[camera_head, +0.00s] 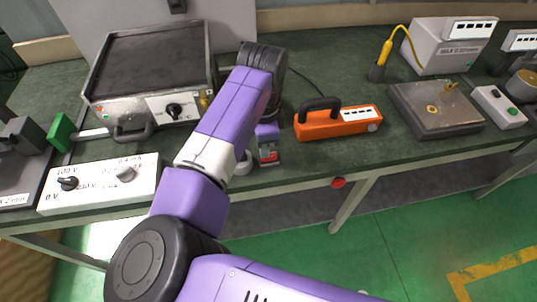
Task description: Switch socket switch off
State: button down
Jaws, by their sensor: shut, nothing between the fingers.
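My purple arm reaches over the green-topped bench, and my gripper (268,147) points down near the bench's front edge. It is shut and empty. Right at its tips is a small red part (269,157), which looks like the socket's switch. I cannot tell from this view whether they touch, or which way the switch is set. A pale round piece (243,164) shows just left of it, partly behind my arm. The rest of the socket is hidden by my arm and gripper.
A hot plate (155,50) with a black knob stands at left, behind a white voltage box (95,186). An orange device (340,121) with a black handle sits close right of my gripper. A grey metal block (436,108) and a soldering station (450,52) stand farther right.

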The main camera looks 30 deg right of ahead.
jog(key=shift+f+b, duration=0.3)
jog(key=shift+f, duration=0.3)
jog(key=shift+r, duration=0.15)
notch_tip(320, 180, up, 7)
jog(key=p, duration=0.6)
dwell(0.5)
dwell(0.4)
